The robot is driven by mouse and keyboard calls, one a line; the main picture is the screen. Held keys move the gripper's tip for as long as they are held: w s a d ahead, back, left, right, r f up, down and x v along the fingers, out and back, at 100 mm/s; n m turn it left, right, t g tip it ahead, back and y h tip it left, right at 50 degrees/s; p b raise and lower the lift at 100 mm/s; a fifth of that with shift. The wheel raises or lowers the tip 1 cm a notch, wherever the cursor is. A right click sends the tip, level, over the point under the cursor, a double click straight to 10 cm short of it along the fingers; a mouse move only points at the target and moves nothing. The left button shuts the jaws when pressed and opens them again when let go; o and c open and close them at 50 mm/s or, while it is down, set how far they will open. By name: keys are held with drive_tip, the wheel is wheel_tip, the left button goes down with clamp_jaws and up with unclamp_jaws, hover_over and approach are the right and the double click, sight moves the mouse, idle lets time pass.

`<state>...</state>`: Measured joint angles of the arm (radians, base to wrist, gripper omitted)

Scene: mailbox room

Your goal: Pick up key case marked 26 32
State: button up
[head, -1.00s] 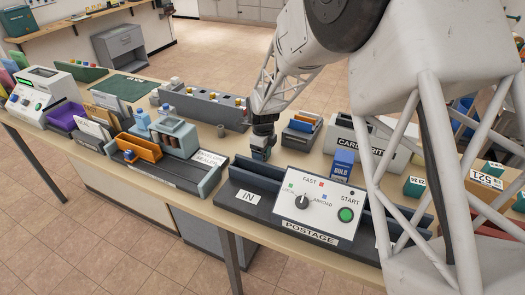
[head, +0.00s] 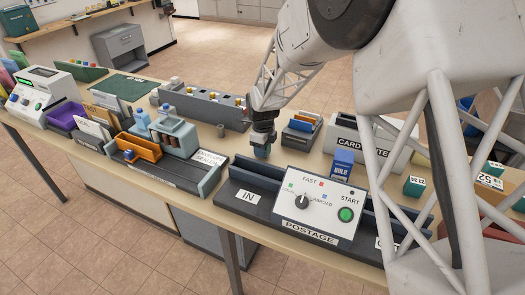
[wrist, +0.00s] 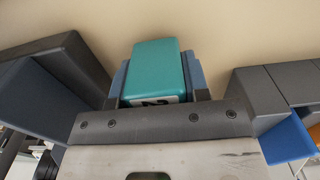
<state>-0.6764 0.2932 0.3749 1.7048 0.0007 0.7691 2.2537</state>
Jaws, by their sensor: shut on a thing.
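My gripper (wrist: 158,95) is shut on a teal key case (wrist: 157,70), seen in the wrist view with a finger on each side of it. A white label shows on its near end, but it is partly hidden by the gripper and I cannot read the full number. In the head view my gripper (head: 262,151) is low over the table, behind the left part of the postage machine (head: 310,208). The case is small there, and I cannot tell whether it touches the table.
More teal cases (head: 414,187) stand at the right, partly behind my arm. A blue bulb box (head: 342,164) stands right of my gripper. A card holder with blue and orange cards (head: 299,136) is behind it. A grey rack (head: 203,108) stands at left.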

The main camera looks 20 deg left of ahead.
drive_tip(key=shift+r, duration=4.35)
